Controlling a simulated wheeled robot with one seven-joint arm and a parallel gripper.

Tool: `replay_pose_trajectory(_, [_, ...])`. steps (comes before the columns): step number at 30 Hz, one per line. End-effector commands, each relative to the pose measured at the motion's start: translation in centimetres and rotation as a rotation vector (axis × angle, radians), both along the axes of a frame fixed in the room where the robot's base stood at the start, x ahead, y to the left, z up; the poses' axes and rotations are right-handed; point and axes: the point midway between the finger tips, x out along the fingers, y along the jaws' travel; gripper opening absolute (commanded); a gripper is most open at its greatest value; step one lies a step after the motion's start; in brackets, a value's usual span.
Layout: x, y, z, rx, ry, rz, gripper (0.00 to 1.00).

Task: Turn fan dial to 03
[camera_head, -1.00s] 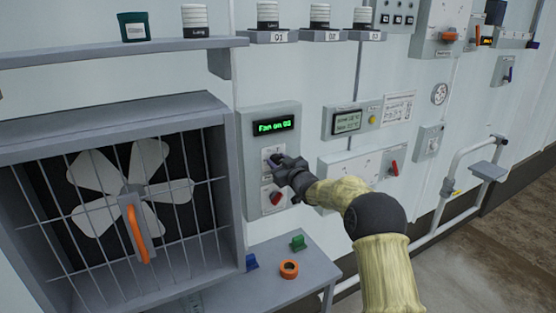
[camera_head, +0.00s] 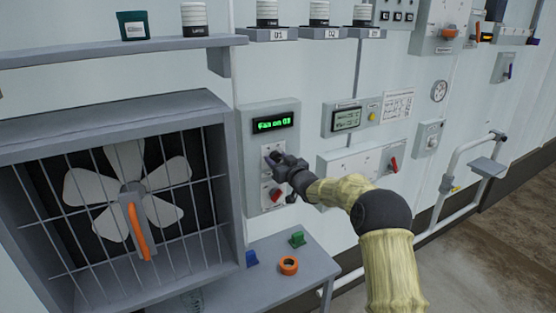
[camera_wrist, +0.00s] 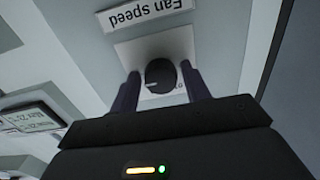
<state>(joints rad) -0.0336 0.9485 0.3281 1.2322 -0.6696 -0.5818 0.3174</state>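The fan dial (camera_wrist: 160,76) is a round dark knob on a pale plate under an upside-down "Fan speed" label (camera_wrist: 150,12) in the wrist view. Its pointer direction is hard to read. The green display (camera_head: 272,123) above it reads "Fan on 03". My gripper (camera_head: 275,158) is at the dial's plate on the grey fan panel (camera_head: 254,170). In the wrist view my gripper (camera_wrist: 160,86) is open, with one dark finger on each side of the dial. Gaps show between the fingers and the dial. In the head view the gripper partly hides the dial.
A red switch (camera_head: 276,194) sits just below the dial. The caged fan (camera_head: 130,190) with an orange handle stands at left. A grey shelf (camera_head: 235,285) below holds green and blue pieces and an orange ring (camera_head: 288,265). A screen box (camera_head: 346,119) is at right.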

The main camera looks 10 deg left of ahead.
Motion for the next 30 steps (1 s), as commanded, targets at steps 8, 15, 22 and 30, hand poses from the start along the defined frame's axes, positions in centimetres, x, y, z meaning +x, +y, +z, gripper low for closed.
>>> replay_pose_trajectory(8, [0.0, 0.0, 0.3, 0.002, -0.006, 0.001, 0.57])
replay_pose_trajectory(15, [-0.5, -0.4, 0.3, 0.001, -0.008, 0.001, 0.57])
replay_pose_trajectory(22, [-2.5, -1.8, 0.2, 0.001, -0.007, -0.001, 0.57])
replay_pose_trajectory(30, [-5.7, -3.9, 0.2, 0.000, -0.009, 0.000, 0.57])
